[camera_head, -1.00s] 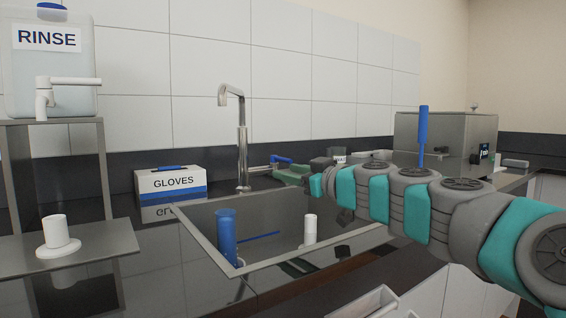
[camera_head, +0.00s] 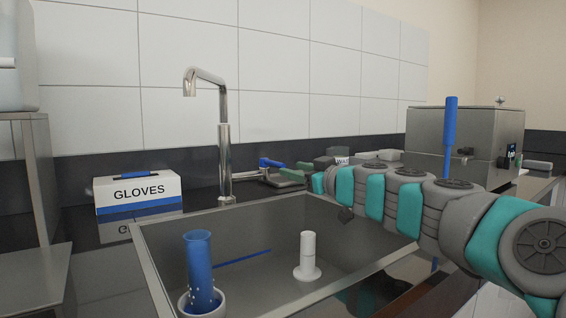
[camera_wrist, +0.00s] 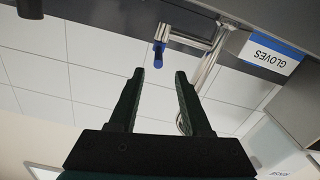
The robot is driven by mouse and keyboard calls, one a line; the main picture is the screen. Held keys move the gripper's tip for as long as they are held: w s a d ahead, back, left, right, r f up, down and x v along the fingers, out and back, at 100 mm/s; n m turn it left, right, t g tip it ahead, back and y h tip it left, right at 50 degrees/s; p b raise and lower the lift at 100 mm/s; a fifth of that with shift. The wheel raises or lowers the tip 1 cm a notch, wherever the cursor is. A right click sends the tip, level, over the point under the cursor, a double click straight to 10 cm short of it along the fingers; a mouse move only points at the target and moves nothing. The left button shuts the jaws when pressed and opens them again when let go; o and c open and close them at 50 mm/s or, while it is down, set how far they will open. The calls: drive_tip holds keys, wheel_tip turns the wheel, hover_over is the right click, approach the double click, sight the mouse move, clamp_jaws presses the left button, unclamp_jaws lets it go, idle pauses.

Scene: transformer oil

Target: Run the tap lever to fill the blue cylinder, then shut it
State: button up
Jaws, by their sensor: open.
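The tap (camera_head: 225,160) is a tall metal column with a bent spout over the sink. Its blue-tipped lever (camera_head: 270,162) shows to the right of the column, and in the wrist view the blue tip (camera_wrist: 159,54) is just beyond my fingertips, roughly in line with the gap. My gripper (camera_wrist: 158,74) is open, with nothing between its dark fingers. In the head view the fingers partly overlap the area beside the lever, so contact is unclear. The blue cylinder (camera_head: 199,265) stands upright in the sink at the left, its base in a pale round holder; its contents are hidden.
The sink (camera_head: 150,265) also holds a white post (camera_head: 308,253) and a thin blue rod. A gloves box (camera_head: 138,192) stands left of the tap. A metal box (camera_head: 450,140) is behind my arm at right. A metal stand (camera_head: 40,180) is at the far left.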

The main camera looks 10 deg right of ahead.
sight(267, 161)
drive_tip(key=shift+p+x, duration=0.85)
drive_tip(key=shift+x, duration=3.2)
drive_tip(key=shift+d, duration=0.1)
clamp_jaws()
